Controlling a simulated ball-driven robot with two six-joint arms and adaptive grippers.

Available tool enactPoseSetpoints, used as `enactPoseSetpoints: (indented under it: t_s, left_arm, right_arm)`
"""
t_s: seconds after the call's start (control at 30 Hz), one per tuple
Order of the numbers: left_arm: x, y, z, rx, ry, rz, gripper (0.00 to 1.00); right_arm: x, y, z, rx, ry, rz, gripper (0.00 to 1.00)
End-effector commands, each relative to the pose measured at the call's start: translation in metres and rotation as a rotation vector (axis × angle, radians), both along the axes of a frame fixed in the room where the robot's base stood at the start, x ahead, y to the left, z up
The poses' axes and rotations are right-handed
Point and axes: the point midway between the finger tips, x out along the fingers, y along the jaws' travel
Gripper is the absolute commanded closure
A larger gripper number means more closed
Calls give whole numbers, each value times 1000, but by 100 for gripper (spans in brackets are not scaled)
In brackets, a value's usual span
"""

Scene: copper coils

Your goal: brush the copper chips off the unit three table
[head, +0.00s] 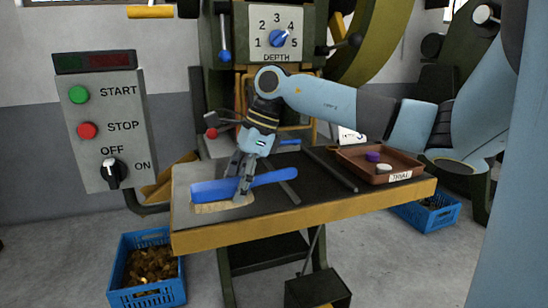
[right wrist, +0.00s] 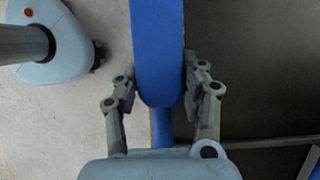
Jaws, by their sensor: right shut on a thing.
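My right gripper (head: 241,186) is shut on a blue brush (head: 212,191), holding it by the handle side over the left part of the table (head: 310,214). The brush's tan bristles (head: 222,207) point down at the table's pale left section; whether they touch it is hard to tell. In the right wrist view the blue brush (right wrist: 158,45) lies between the two fingers. I cannot make out copper chips on the tabletop; the brush and gripper hide part of it. My left gripper is not in view.
A brown tray (head: 345,158) labelled TRIAL holds a purple and a white piece at the table's right. A blue crate (head: 148,295) of coppery scrap stands on the floor below the left edge; another blue crate (head: 437,217) is at right. A control box (head: 105,125) stands at left.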

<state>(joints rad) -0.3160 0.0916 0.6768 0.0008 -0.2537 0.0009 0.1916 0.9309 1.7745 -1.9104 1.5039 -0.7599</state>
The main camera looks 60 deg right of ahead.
Motion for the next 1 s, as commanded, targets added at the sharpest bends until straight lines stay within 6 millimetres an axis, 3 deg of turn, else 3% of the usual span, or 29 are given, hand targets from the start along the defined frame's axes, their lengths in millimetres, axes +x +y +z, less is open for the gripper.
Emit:
enactPoseSetpoints:
  t_s: [0.2,0.5,1.0]
  left_arm:
    - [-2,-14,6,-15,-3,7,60]
    - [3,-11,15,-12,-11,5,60]
    - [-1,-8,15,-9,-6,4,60]
  right_arm:
    - [0,-7,23,-1,-2,-5,89]
    - [0,-13,45,-1,-1,-10,89]
    - [0,-14,46,0,0,-10,89]
